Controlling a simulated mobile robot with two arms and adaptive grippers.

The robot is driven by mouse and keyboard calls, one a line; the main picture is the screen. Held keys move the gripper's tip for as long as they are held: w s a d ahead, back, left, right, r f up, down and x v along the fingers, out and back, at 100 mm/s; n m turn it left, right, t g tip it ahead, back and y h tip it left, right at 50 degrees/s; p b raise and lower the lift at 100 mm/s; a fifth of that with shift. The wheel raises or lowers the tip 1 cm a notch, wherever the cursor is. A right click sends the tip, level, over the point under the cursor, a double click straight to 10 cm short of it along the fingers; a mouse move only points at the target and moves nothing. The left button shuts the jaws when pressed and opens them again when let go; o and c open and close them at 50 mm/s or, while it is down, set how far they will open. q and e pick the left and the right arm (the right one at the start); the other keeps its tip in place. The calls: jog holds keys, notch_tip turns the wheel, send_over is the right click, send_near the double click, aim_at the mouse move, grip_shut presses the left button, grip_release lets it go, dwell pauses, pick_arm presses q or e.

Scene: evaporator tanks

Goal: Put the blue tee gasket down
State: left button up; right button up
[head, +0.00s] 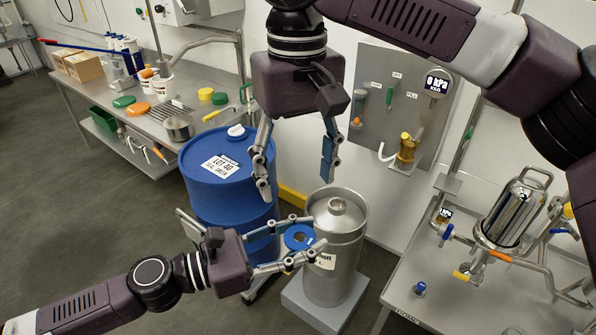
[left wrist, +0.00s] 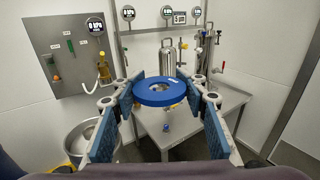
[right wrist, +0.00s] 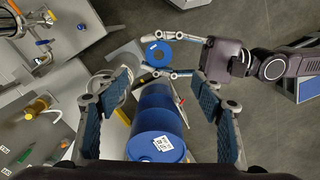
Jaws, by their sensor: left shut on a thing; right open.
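The blue tee gasket (head: 299,237) is a flat blue ring with a hole in its middle. My left gripper (head: 303,238) is shut on it and holds it in the air in front of the steel keg (head: 338,235). In the left wrist view the gasket (left wrist: 160,93) sits between the blue finger pads, seen nearly edge-on. The right wrist view shows it from above (right wrist: 158,54), with a small white label. My right gripper (head: 297,172) is open and empty, pointing down above the blue drum and keg.
A blue drum (head: 212,190) stands left of the keg. A steel table (head: 429,290) with a metal vessel (head: 514,213) stands at the right, its front part mostly bare. A cluttered bench (head: 85,78) stands at the back left. A wall panel (head: 378,110) hangs behind the keg.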

aim_at(299, 236)
notch_tip(299, 236, down, 12)
jog(key=shift+d+r, duration=0.1)
jog(key=shift+d, duration=0.05)
dwell(0.4)
jog(key=c, duration=1.2)
pick_arm(q)
jog(key=o, duration=1.2)
pick_arm(e)
jog(key=shift+c, duration=0.5)
pick_arm(q)
jog(key=shift+o, duration=0.2)
jog(key=shift+a, duration=0.1)
